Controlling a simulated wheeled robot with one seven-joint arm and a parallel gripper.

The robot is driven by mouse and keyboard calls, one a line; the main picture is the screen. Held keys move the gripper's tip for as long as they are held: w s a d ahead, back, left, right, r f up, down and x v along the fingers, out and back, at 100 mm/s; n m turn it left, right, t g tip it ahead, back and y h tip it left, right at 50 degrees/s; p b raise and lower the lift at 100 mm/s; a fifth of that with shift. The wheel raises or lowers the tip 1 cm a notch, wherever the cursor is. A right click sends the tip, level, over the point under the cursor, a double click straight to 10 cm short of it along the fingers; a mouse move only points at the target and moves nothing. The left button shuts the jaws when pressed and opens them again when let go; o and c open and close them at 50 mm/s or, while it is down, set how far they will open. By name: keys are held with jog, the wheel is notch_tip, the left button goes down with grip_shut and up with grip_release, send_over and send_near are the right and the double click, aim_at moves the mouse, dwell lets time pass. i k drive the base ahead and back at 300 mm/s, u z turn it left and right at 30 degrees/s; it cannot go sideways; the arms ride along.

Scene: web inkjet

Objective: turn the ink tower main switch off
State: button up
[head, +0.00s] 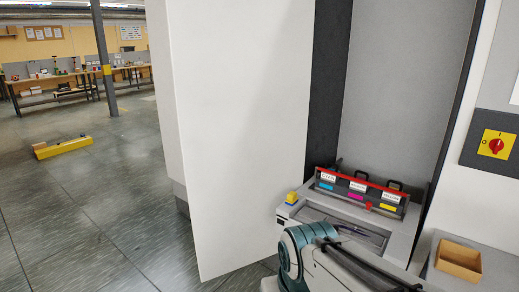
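The main switch (496,146) is a red rotary knob on a yellow plate, set in a dark grey panel at the right edge of the head view. A mark like "I" shows above the knob and a round mark to its left. The knob's handle looks roughly upright, but it is too small to be sure of its setting. My arm shows at the bottom middle, below and left of the switch. My gripper cannot be made out in this view. Nothing is seen touching the switch.
A large white door panel (240,120) stands left of the open cabinet. A grey unit (295,211) inside holds a red-barred rack (360,190) with coloured labels. An open tan box (459,262) sits below the switch. A yellow block (63,148) lies on the open floor at left.

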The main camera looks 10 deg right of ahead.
aim_at(495, 145)
jog(key=z, duration=1.05)
jog(key=i, duration=1)
jog(key=z, duration=0.75)
